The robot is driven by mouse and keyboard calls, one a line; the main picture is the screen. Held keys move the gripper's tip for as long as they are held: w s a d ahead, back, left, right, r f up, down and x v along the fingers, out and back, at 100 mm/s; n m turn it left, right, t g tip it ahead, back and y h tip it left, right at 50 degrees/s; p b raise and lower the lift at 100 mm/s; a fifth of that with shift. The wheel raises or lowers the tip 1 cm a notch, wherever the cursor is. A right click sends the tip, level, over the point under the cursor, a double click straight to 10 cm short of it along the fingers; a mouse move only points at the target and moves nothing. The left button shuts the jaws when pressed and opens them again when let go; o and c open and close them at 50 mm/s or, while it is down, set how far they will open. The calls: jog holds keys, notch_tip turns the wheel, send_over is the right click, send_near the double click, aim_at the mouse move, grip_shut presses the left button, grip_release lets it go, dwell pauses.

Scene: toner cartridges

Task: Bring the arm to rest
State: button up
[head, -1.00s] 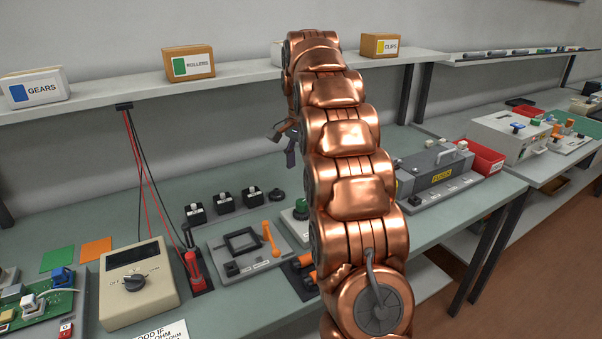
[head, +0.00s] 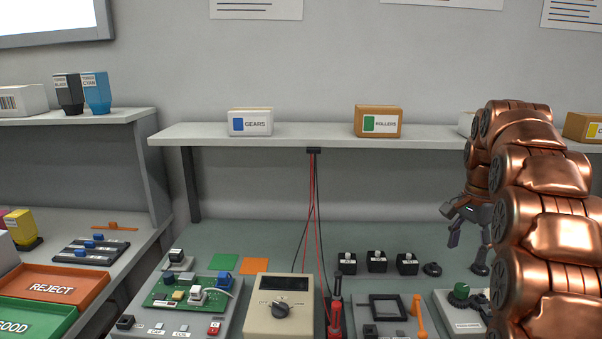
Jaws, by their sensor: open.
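My arm is the copper-coloured segmented one at the right of the head view, raised over the bench. My gripper (head: 466,254) hangs below its far end, pointing down, with its dark fingers apart and nothing seen between them. It is above the rear right part of the grey-green workbench (head: 255,235), right of a row of small black switch blocks (head: 377,261). Part of the gripper and the bench behind the arm are hidden by the arm links.
A shelf (head: 310,135) behind holds a GEARS box (head: 250,122) and a ROLLERS box (head: 378,121). A beige meter (head: 283,308) and a green circuit board (head: 190,292) are in front. At left are a REJECT tray (head: 52,288), a GOOD tray (head: 30,318) and toner cartridges (head: 97,93).

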jog(key=s+a+r+n+p, duration=0.1)
jog(key=s+a+n+p, duration=0.35)
jog(key=s+a, duration=0.9)
jog(key=s+a+f+n, duration=0.2)
jog(key=s+n, duration=0.1)
jog(key=s, duration=0.4)
jog(key=s+a+f+n+g, duration=0.1)
jog(key=s+a+f+n, duration=0.1)
jog(key=s, duration=0.6)
jog(key=s+a+f+n+p, duration=0.1)
jog(key=s+a+f+n, duration=0.2)
jog(key=s, duration=0.4)
jog(key=shift+s+a+n+g, duration=0.3)
jog(key=shift+s+n, duration=0.05)
jog(key=shift+n, duration=0.1)
